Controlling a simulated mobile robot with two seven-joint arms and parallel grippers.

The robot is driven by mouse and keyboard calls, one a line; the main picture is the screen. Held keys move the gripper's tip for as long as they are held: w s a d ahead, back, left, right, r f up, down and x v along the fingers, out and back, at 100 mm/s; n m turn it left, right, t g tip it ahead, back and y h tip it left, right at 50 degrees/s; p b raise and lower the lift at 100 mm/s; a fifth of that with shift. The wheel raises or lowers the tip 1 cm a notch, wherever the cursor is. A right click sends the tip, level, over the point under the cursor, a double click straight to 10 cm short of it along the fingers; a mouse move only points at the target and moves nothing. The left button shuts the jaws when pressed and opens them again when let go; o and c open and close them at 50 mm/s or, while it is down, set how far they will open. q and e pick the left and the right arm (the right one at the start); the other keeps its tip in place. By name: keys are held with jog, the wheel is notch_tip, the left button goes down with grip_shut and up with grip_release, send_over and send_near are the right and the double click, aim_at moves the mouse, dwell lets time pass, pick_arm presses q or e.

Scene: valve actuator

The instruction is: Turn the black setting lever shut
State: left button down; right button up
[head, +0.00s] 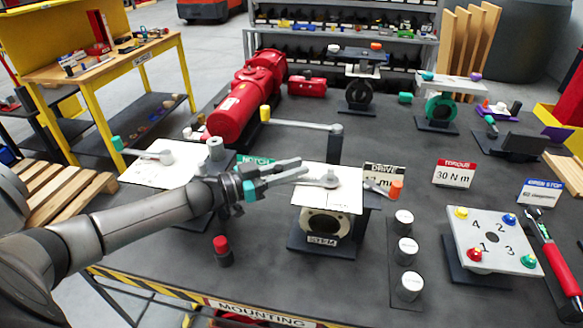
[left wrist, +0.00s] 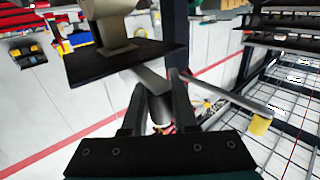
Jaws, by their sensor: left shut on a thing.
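My left gripper (head: 303,168) reaches in from the left over the white-topped STEM block (head: 327,225). It is shut on the setting lever, whose flat grey arm (head: 322,182) runs left from a round hub on the block's top plate. In the left wrist view, the lever's grey arm (left wrist: 150,78) comes down between the two fingers (left wrist: 158,98). A dark knob (left wrist: 160,108) at its end sits between the fingers. The fingers hide most of the knob in the head view. My right gripper is not in view.
A long lever with a yellow knob (head: 265,114) runs from a dark post behind the gripper. A lever with an orange knob (head: 395,188) is right of the block. A red-capped part (head: 221,246) stands in front, and several silver cylinders (head: 407,250) stand right.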

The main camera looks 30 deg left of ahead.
pick_arm(q)
jog(key=shift+s+d, duration=0.1)
jog(key=shift+d, duration=0.2)
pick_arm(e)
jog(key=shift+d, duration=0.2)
pick_arm(q)
jog(key=c, duration=1.2)
grip_release()
jog(key=o, duration=0.5)
jog(key=shift+d, duration=0.1)
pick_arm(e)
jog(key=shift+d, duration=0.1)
pick_arm(q)
jog(key=shift+a, duration=0.2)
jog(key=p+v, duration=0.1)
jog(key=v, duration=1.4)
jog(key=shift+p, duration=0.35)
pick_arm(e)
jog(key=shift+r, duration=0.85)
